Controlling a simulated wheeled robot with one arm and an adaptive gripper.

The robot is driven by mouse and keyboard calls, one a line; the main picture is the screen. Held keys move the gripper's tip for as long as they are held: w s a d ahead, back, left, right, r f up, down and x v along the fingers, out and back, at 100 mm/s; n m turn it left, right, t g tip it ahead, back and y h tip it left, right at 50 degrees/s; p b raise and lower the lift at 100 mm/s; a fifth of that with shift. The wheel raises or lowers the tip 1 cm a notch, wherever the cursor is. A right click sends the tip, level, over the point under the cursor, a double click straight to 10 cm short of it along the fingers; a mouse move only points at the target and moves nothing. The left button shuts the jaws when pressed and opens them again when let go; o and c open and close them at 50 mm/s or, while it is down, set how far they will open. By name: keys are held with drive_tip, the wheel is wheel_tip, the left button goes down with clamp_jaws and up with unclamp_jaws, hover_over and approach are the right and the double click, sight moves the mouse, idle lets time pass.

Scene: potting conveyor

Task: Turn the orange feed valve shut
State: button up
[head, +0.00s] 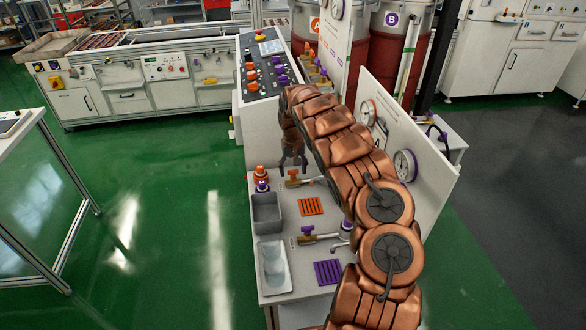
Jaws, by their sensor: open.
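The orange feed valve (295,183) is on the white bench, with a brass lever and body and an orange part to its right, partly behind my arm. My gripper (292,165) points down just above and behind this valve in the picture, its dark fingers spread and empty. I cannot tell whether a fingertip touches the lever. A second brass valve (310,238) stands nearer, beside a purple fitting.
On the white bench (284,288) are a grey bin (267,211), a clear tray (272,265), an orange grate (311,206), a purple grate (328,272) and small orange and purple-topped bottles. A white gauge panel (410,135) rises on the right.

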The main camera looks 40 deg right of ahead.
drive_tip(key=shift+c, duration=0.3)
drive_tip(key=c, duration=1.1)
